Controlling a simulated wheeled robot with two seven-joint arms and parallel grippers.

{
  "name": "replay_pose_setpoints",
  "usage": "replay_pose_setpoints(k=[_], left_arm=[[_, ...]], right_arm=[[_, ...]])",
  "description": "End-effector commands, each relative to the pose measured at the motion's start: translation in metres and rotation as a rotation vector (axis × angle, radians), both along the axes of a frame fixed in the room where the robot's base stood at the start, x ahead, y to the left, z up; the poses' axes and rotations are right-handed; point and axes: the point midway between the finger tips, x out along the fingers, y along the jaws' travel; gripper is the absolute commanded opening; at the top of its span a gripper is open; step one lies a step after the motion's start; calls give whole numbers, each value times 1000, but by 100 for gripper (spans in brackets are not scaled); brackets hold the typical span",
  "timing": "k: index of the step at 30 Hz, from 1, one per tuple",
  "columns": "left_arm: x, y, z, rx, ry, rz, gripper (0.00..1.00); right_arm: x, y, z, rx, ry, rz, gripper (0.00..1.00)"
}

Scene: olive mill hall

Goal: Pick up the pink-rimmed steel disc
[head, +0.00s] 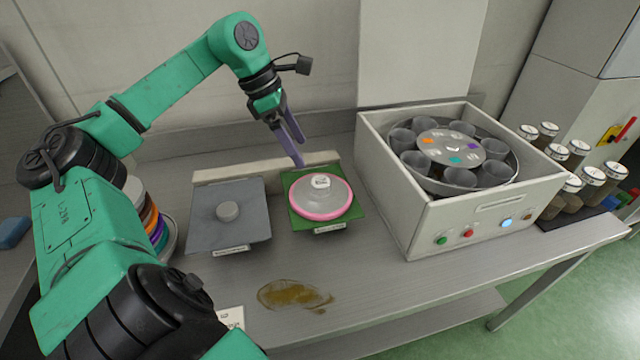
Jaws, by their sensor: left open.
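The pink-rimmed steel disc (316,205) lies flat on a green square pad (351,216) in the middle of the bench. It has a grey top, a bright pink rim and a pale knob (321,181) with a small marking at its centre. My left gripper (298,152) is above and behind the disc, slightly to its left, with its purple-grey fingers pointing down. It is open and empty, and it appears apart from the disc. My right gripper is not in the picture.
A grey pad (245,236) with a small round knob lies left of the green pad. A box-shaped machine (405,215) with a rotor of cups stands right. Stacked coloured discs (155,228) are partly behind my arm. A brown spill (290,295) marks the front bench.

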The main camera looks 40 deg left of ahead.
Motion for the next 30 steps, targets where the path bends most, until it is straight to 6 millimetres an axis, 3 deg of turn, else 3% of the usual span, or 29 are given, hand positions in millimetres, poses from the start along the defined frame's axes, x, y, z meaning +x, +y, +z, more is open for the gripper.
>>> replay_pose_setpoints(k=[3, 11, 15, 23, 27, 28, 30], left_arm=[[8, -10, -31, -3, 1, -1, 93], [19, -22, -61, -4, 1, -2, 93], [27, -31, -86, -5, 0, 1, 93], [30, -32, -97, 0, -1, 1, 93], [29, -32, -96, 0, -1, 1, 43], [29, -32, -96, 0, -1, 1, 37], [29, -32, -96, 0, -1, 1, 37]], right_arm=[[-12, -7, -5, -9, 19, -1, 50], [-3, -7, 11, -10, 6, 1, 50], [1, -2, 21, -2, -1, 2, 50], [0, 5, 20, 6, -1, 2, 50], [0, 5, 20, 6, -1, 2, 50], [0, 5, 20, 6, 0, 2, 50], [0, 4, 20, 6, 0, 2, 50]])
